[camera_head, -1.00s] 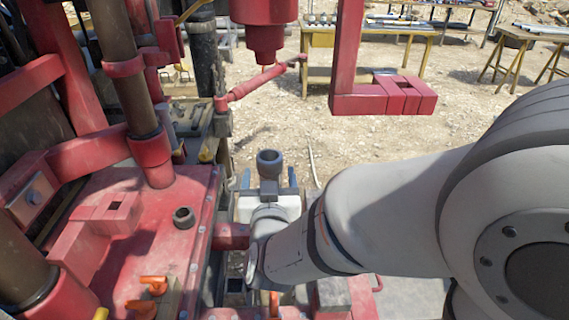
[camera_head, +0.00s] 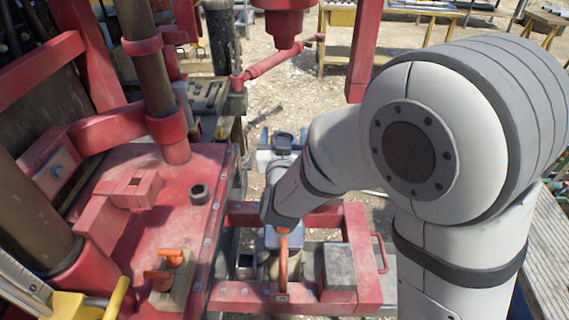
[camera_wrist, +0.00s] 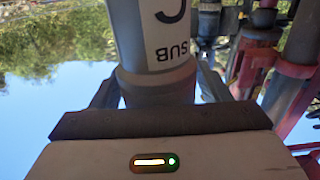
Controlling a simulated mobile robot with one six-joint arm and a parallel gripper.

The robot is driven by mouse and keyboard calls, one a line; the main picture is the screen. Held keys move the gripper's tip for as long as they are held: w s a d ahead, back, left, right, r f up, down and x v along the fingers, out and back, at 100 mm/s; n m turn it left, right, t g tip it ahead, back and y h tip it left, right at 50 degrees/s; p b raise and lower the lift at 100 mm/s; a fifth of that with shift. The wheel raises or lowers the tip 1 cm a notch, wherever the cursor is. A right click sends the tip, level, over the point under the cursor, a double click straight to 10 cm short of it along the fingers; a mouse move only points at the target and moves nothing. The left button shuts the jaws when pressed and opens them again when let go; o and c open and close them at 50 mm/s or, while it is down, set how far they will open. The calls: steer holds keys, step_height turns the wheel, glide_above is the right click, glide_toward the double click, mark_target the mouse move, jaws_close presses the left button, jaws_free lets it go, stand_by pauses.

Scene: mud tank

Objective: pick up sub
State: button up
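The sub is a grey cylinder (camera_wrist: 155,45) with a white label reading SUB. In the wrist view it stands between the two fingers of my gripper (camera_wrist: 157,88), which press against its sides near its collar. In the head view only the dark round top of the sub (camera_head: 283,143) shows, between the bluish fingertips of my gripper (camera_head: 284,132). My arm hides most of the sub there. My gripper is shut on the sub and holds it beyond the red frame.
A red drilling machine with a red deck (camera_head: 165,225) fills the left side. A red frame (camera_head: 355,235) lies below my arm, with an orange handle (camera_head: 283,265) inside. A red spindle (camera_head: 284,25) hangs above the sub. Tables stand at the back on open gravel (camera_head: 270,95).

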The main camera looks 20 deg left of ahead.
jaws_close()
stand_by(0.6)
steer(key=shift+r, duration=0.15)
